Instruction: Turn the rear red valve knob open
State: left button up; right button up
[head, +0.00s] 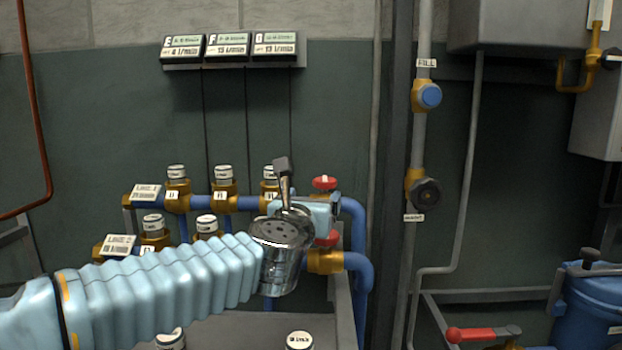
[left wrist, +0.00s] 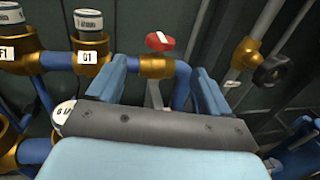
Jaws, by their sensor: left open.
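The rear red valve knob (head: 325,183) sits on the brass valve at the right end of the rear blue pipe; it also shows in the left wrist view (left wrist: 160,41). The front red knob (head: 328,239) is below it in the head view, partly hidden behind my gripper. My left gripper (head: 318,210) is open and empty, just below and in front of the rear knob. In the left wrist view its two blue fingers (left wrist: 165,82) are spread, with the rear knob beyond the tips and between their lines, apart from both. My right gripper is in neither view.
White-capped fittings on brass bodies line both blue pipes (head: 200,202) to the left. A vertical grey pipe with a blue knob (head: 429,96) and a black knob (head: 427,193) stands to the right. Three display boxes (head: 228,46) hang on the wall above.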

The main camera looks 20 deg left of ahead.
aim_at(323, 185)
pick_arm(q)
jog(key=w+p, duration=0.1)
jog(key=w, duration=0.3)
jog(key=w+p, duration=0.1)
jog(key=w, duration=0.3)
jog(key=w+a+p, duration=0.1)
jog(key=w, duration=0.2)
jog(key=shift+w+r+p, duration=0.1)
jog(key=shift+w+p, duration=0.2)
jog(key=shift+w, duration=0.75)
jog(key=c, duration=1)
jog(key=shift+o, duration=0.2)
